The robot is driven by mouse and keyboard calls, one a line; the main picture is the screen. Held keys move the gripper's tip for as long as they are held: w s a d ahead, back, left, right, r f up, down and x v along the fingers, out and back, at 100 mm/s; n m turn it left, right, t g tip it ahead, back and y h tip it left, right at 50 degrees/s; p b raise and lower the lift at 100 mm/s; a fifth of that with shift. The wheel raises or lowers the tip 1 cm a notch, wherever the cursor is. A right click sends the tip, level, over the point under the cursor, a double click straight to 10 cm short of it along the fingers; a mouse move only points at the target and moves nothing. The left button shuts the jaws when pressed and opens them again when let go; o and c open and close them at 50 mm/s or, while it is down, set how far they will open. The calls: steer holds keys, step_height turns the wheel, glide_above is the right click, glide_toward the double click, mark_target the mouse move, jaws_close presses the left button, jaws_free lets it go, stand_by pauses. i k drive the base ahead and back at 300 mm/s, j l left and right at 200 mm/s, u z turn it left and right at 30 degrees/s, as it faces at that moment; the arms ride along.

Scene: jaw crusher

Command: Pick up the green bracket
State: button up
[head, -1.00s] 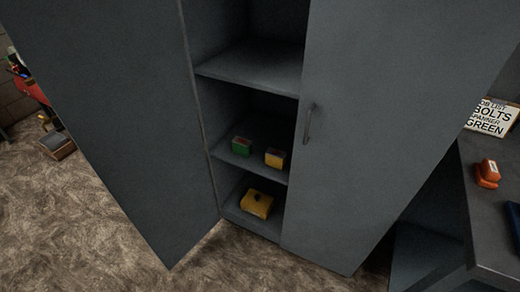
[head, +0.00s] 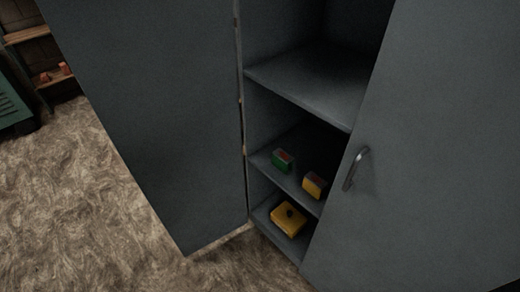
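My gripper is not in the head view.
The cabinet's left door (head: 150,110) stands open. Its right door (head: 400,170), with a metal handle (head: 355,168), covers the right side. A yellow box (head: 288,219) with a dark knob sits on the lowest shelf. The upper shelf (head: 305,85) is bare. Floor (head: 80,200) at left is clear.

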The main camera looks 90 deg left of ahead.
mark_target(282, 160)
steer(key=i+u, duration=0.15)
steer(key=u, duration=0.35)
steer(key=i+u, duration=0.15)
steer(key=u, duration=0.35)
steer(key=i+u, duration=0.2)
steer(key=u, duration=0.25)
steer(key=i+l+u, duration=0.1)
steer(key=u, duration=0.4)
steer(key=i+l+u, duration=0.2)
steer(key=u, duration=0.25)
steer(key=i+l+u, duration=0.3)
steer(key=u, duration=0.15)
steer(key=i+l+u, duration=0.15)
steer(key=l+u, duration=0.3)
